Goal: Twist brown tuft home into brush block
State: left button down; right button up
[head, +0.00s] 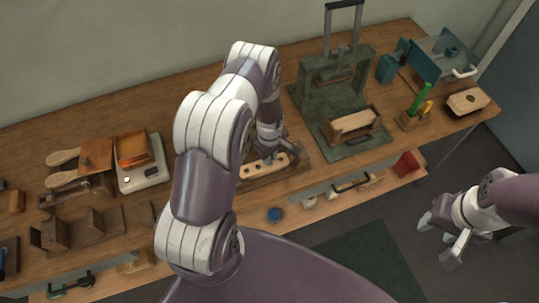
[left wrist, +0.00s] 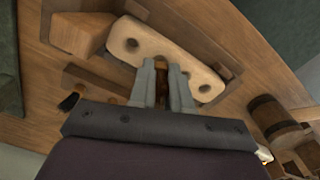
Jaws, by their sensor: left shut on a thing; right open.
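The brush block (head: 264,168), pale wood with a row of round holes, lies on the bench under my left gripper. It shows large in the left wrist view (left wrist: 143,47), with an open hole near each end. My left gripper (head: 277,134) is over the block. In the left wrist view its fingers (left wrist: 163,70) are shut on a brown tuft (left wrist: 162,91) and come down at the middle of the block. The fingers hide the tuft's lower end, so I cannot tell how deep it sits. My right gripper (head: 439,234) is open and empty, off the bench's front edge.
A dark green press stand (head: 331,85) with a wooden block is right of the brush block. A white scale (head: 143,172) with an orange tray and wooden pieces (head: 92,220) lie left. A dark tuft (left wrist: 70,101) lies near the gripper. A lower shelf runs under the bench.

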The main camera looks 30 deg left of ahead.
pick_arm(q)
jog(key=shift+f+b, duration=0.3)
dwell(0.4)
dwell(0.3)
jog(key=shift+n, duration=0.6)
jog(key=n, duration=0.4)
jog(key=shift+b, duration=0.35)
jog(key=shift+f+b, duration=0.25)
jog(key=shift+b, duration=0.05)
jog(key=c, duration=0.7)
grip_release()
jog(key=shift+r, duration=0.1)
